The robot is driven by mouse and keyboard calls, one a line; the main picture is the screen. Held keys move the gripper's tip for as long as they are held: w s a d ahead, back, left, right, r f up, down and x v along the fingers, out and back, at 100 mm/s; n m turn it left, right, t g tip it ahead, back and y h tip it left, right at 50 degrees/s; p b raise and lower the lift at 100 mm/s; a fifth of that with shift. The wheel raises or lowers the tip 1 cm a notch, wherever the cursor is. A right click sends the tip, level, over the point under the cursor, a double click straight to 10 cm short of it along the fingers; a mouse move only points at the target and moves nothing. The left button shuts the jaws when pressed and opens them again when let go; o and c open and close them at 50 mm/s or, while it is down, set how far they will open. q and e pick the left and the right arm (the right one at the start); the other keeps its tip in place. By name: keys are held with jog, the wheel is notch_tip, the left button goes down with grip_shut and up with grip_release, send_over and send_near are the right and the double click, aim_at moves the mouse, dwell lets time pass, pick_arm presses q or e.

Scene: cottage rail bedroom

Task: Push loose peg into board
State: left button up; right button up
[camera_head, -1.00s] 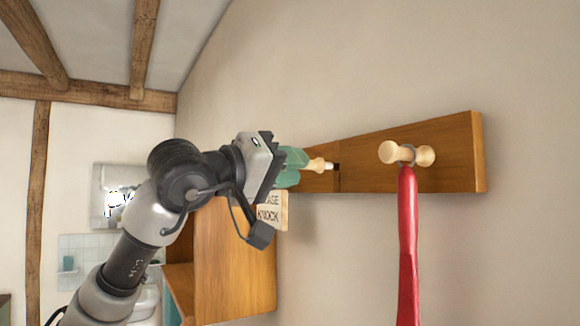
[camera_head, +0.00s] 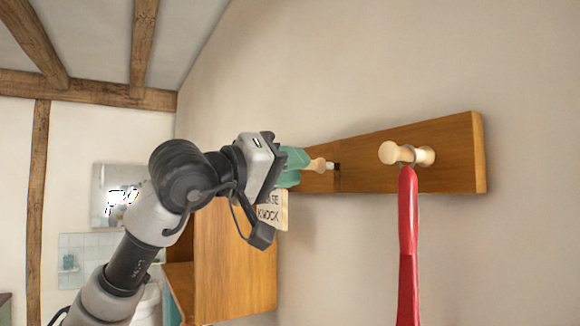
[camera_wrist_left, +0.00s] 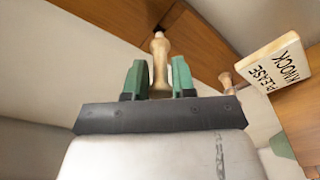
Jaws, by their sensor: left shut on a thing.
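The wooden peg board (camera_head: 400,160) is fixed along the wall. The loose peg (camera_head: 317,165) is pale wood with a lighter tip, and my left gripper (camera_head: 298,163) is shut on it. In the left wrist view the peg (camera_wrist_left: 160,65) stands between the two green fingers (camera_wrist_left: 159,80), its tip pointing at a dark hole (camera_wrist_left: 158,30) in the board. The tip is at or very near the hole; I cannot tell whether it has entered. My right gripper is not in view.
A sign reading "please knock" (camera_head: 270,212) hangs close to my left gripper, above a wooden cabinet (camera_head: 235,265). The wall below the board's middle is clear.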

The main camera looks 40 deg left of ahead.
pick_arm(q)
jog(key=shift+p+x, duration=0.4)
jog(key=shift+x, duration=1.1)
jog(key=o, duration=0.9)
jog(key=shift+d+f, duration=0.15)
jog(key=shift+c, duration=0.2)
jog(key=b+v, duration=0.3)
jog(key=v, duration=0.8)
jog(key=shift+w, duration=0.1)
